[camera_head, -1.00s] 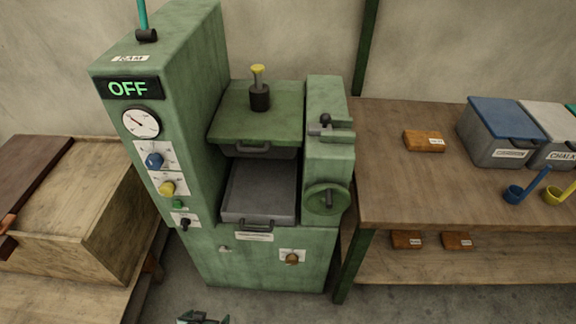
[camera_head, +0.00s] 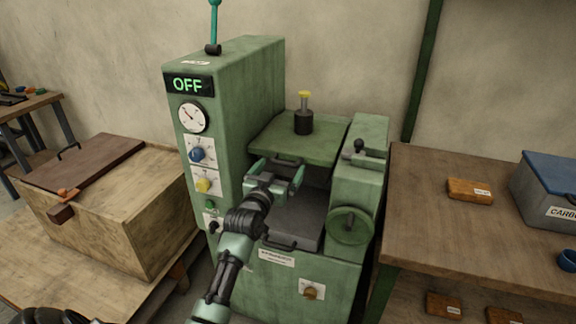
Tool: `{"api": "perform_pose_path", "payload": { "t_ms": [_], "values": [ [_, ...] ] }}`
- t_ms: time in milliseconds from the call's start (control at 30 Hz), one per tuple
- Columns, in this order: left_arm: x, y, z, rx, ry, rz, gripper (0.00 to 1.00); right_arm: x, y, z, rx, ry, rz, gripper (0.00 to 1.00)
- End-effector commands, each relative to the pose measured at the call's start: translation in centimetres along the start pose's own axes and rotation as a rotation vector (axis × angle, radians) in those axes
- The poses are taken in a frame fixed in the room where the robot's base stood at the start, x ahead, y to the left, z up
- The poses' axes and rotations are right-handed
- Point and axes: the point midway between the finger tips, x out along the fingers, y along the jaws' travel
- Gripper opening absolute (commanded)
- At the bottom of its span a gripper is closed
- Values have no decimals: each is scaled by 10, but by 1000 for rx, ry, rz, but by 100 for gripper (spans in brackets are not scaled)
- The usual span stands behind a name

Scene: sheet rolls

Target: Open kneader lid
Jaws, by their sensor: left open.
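The green kneader (camera_head: 235,110) stands in the middle of the head view, its display reading OFF. Its green lid (camera_head: 327,142) lies level over the upper part, with a yellow-topped black post (camera_head: 303,118) on it. A dark handle shows under the lid's front edge, partly hidden by my gripper. My left gripper (camera_head: 280,172) is open at the lid's front edge, its two green fingers apart near that handle. I cannot tell whether it touches. Below the lid is a grey tray (camera_head: 296,225), partly hidden by my left arm. The right gripper is not clearly seen.
A wooden box (camera_head: 130,225) with a brown lid stands on a bench at left. At right a wooden table (camera_head: 440,225) holds an orange-brown block (camera_head: 469,191) and a blue-lidded grey bin (camera_head: 550,188). The kneader's side housing with handwheel (camera_head: 349,225) stands right of the lid.

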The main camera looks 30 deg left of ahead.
Motion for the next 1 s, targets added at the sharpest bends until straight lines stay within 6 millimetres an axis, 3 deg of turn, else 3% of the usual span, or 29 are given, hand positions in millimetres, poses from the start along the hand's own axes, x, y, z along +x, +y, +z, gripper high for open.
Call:
{"api": "perform_pose_path", "payload": {
  "t_ms": [200,567,667,867,900,1000],
  "values": [
    [26,0,0,1,-1,0,100,0,5,6,-3,-10,5,36],
    [32,0,1,1,-1,0,100,-1,10,13,-3,-20,12,36],
    [32,0,1,1,-1,0,78,-1,11,13,-2,-20,13,36],
    [32,0,1,1,-1,0,22,-1,11,13,-1,-20,13,36],
    [32,0,1,1,-1,0,16,-1,11,13,-1,-20,13,36],
    [32,0,0,1,-3,0,16,-2,11,12,-1,-20,13,36]
  ]
}}
